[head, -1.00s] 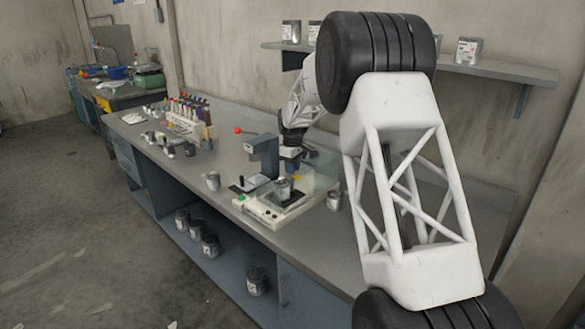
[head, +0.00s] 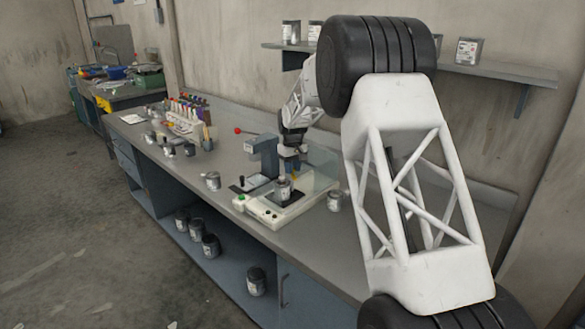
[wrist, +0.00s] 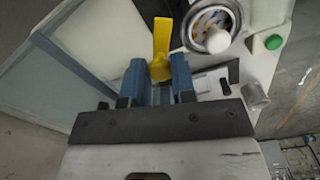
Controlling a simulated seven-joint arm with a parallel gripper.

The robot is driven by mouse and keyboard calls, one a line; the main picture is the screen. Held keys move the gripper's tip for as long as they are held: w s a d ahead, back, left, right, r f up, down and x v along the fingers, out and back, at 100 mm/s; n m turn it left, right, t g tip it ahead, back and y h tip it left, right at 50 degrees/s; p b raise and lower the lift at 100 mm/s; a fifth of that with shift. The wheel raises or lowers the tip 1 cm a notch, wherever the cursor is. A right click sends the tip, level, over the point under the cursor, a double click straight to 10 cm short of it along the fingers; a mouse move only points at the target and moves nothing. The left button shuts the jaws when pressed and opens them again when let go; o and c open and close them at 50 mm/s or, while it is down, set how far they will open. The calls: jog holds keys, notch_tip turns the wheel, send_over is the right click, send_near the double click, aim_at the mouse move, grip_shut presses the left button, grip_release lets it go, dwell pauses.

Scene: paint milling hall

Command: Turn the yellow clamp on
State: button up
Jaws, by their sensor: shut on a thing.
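The yellow clamp (wrist: 162,42) is a lever that sticks out beyond my fingers in the wrist view. Its rounded base sits between the two blue fingertips of my gripper (wrist: 159,72), which are shut on it. In the head view, my gripper (head: 292,163) points down over the machine, and a small part of the yellow clamp (head: 295,177) shows below it. An open can (wrist: 211,24) stands close beside the clamp; it also shows in the head view (head: 283,190). The part of the clamp between the fingers is partly hidden.
The white machine base (head: 265,212) has a green button (wrist: 273,42). A clear guard (head: 322,172) stands close behind my gripper. A grey stand (head: 263,158) with a red-knobbed lever (head: 238,130) rises to the left. Cans (head: 334,200) (head: 213,181) stand on either side on the bench.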

jog(key=shift+r, duration=0.1)
jog(key=o, duration=0.6)
jog(key=shift+o, duration=0.2)
jog(key=shift+r, duration=3.85)
